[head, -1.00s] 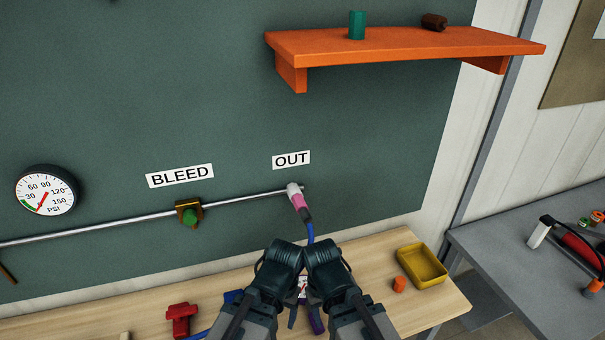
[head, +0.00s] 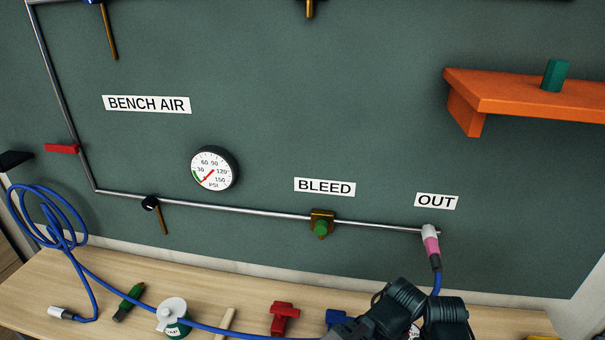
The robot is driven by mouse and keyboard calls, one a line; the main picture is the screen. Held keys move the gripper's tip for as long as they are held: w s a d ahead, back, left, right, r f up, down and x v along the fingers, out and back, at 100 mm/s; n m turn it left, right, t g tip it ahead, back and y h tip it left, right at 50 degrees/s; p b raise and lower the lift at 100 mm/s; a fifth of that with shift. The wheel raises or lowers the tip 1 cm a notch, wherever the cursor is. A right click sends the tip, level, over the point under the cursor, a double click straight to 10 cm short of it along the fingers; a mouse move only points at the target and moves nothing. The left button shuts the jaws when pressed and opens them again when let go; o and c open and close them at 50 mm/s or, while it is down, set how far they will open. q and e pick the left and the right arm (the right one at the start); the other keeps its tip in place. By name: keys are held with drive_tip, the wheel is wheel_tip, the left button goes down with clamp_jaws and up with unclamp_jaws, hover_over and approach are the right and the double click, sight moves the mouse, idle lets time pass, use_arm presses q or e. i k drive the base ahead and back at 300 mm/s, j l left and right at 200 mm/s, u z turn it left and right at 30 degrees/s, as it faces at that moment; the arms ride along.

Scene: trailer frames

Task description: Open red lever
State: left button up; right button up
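The red lever (head: 61,148) is at the left of the head view, on the vertical metal pipe at the left of the green board. Its handle lies roughly horizontal, to the left of the pipe. My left gripper (head: 395,308) and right gripper (head: 447,318) are close together at the bottom right, over the bench and far from the lever. Dark wrist parts show there; the fingertips are hidden or cut off, so I cannot see their opening. Neither gripper touches the lever.
A blue hose (head: 70,235) hangs at left and runs along the wooden bench (head: 40,285). A gauge (head: 214,169), a brass-handled valve (head: 155,212) and a bleed valve (head: 321,225) line the pipe. An orange shelf (head: 500,95) juts out at right. Red parts (head: 284,318) lie on the bench.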

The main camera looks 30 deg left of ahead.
sight(73, 149)
drive_tip(key=u, duration=2.35)
drive_tip(key=i+j, duration=0.55)
drive_tip(key=j, duration=0.3)
